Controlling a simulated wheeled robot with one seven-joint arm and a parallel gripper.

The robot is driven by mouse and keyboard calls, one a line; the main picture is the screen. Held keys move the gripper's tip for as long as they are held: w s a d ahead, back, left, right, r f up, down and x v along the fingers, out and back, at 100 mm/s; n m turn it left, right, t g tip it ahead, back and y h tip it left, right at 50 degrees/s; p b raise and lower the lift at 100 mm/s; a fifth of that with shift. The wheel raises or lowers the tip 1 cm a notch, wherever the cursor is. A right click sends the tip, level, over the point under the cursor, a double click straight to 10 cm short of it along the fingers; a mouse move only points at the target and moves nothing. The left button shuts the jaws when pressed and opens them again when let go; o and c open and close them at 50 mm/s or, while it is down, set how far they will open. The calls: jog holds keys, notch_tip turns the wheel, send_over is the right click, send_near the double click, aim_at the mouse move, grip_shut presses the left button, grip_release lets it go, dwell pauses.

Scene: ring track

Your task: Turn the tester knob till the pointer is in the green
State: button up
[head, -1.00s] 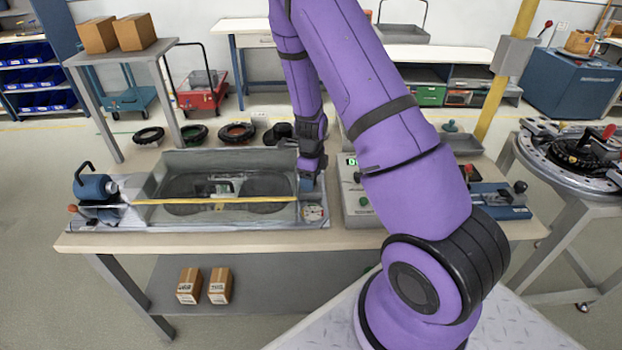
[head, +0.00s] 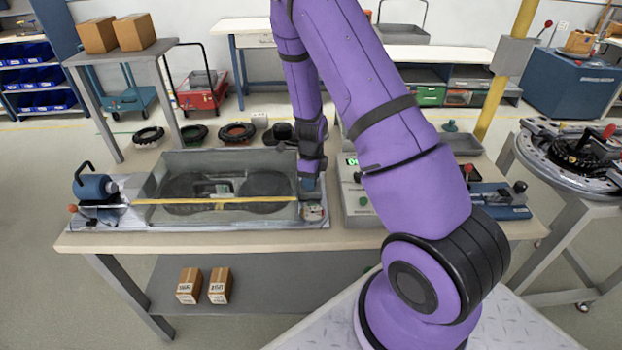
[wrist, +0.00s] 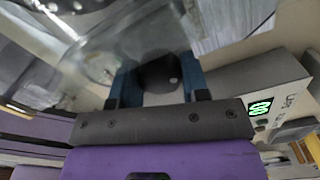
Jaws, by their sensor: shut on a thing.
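The tester is a grey bench unit with a clear-walled basin (head: 215,213) on the table. My gripper (head: 309,184) is at its right end, pointing down. In the wrist view my two blue fingers (wrist: 160,88) stand on either side of a dark round knob (wrist: 160,70), shut on it. In the head view the knob is hidden by the gripper. A small pale dial (head: 314,212) lies just in front of the gripper. Its pointer and any green band are too small to read.
A grey box with a lit green display (head: 351,161) stands close to the right of my gripper. A blue motor (head: 93,187) is at the basin's left end. Several black rings, one being this ring (head: 238,132), lie behind. A blue fixture (head: 500,201) sits at the right.

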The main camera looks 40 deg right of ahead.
jog(key=n, duration=0.3)
jog(key=shift+n, duration=0.3)
jog(key=n, duration=0.3)
jog(key=shift+n, duration=0.4)
jog(key=n, duration=0.5)
jog(key=shift+w+n, duration=0.1)
jog(key=shift+n, duration=0.6)
jog(key=o, duration=0.9)
jog(key=shift+o, duration=0.2)
